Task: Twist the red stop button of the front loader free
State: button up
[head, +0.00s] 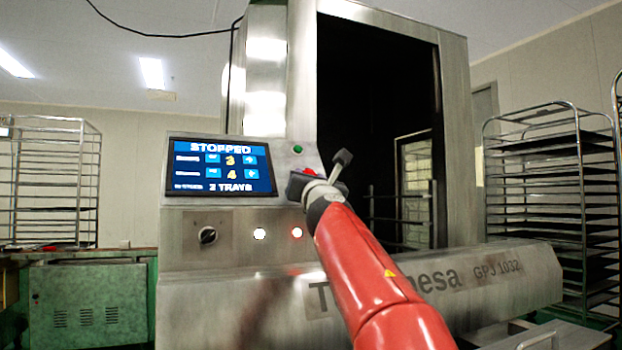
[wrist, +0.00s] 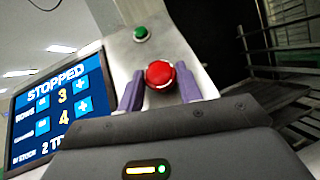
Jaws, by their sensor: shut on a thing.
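The red stop button (wrist: 160,74) is a round red knob on the metal front of the loader, below a green button (wrist: 140,33). My gripper (wrist: 159,80) has its two purple fingers on either side of the red button and is shut on it. In the head view my gripper (head: 300,184) is at the panel right of the screen, and only a sliver of the red button (head: 309,171) shows. The screen (head: 221,167) reads STOPPED and 2 TRAYS.
A black rotary knob (head: 207,235), a lit white button (head: 260,234) and a lit red-white button (head: 297,233) sit below the screen. The dark loader opening is to the right. Rack trolleys stand at the left (head: 57,160) and right (head: 577,130).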

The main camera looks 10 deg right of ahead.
jog(key=shift+w+a+m+g+h+p, duration=0.1)
jog(key=shift+m+g+h+p, duration=0.1)
jog(key=shift+m+h, duration=0.5)
jog(key=shift+a+m+g+h+p, duration=0.1)
jog(key=shift+m+h+p, duration=0.1)
jog(key=shift+m+h, duration=0.45)
jog(key=shift+m+g+h, duration=0.4)
jog(key=shift+m+h, duration=0.25)
jog(key=shift+p, duration=0.3)
jog(key=shift+f+m+h, duration=0.15)
jog(key=shift+m+h, duration=0.25)
jog(key=shift+m, duration=0.1)
jog(key=o, duration=0.6)
jog(key=shift+w, duration=0.1)
jog(key=shift+o, duration=1.1)
jog(key=shift+w+a+f, duration=0.1)
jog(key=shift+w, duration=0.05)
jog(key=shift+o, duration=0.8)
jog(key=shift+s, duration=0.2)
